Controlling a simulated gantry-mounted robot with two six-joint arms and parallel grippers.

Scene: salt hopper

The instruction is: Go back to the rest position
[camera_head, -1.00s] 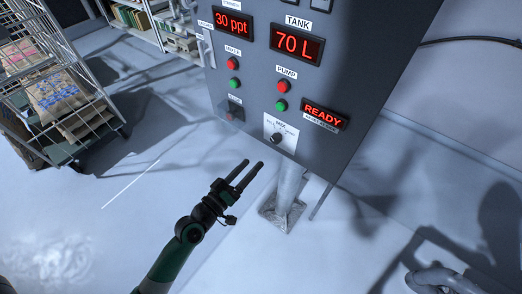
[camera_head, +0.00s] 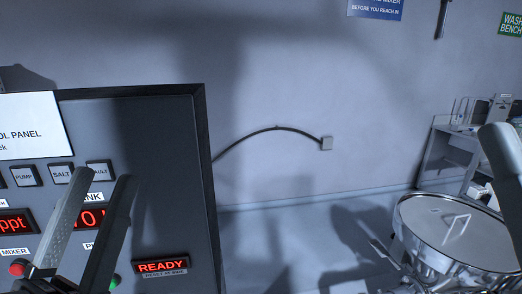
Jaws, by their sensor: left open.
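My left gripper (camera_head: 105,177) is at the lower left of the head view, with its two dark fingers pointing up and apart. It is open, with nothing between the fingers. It appears in front of the grey control panel (camera_head: 165,190) and hides part of the red displays and labels. Its distance from the panel is unclear.
The panel shows a lit READY display (camera_head: 161,266) and a row of buttons. A round metal vessel with a lid (camera_head: 455,232) stands at the lower right, before a bench (camera_head: 450,150). Floor shows between panel and vessel.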

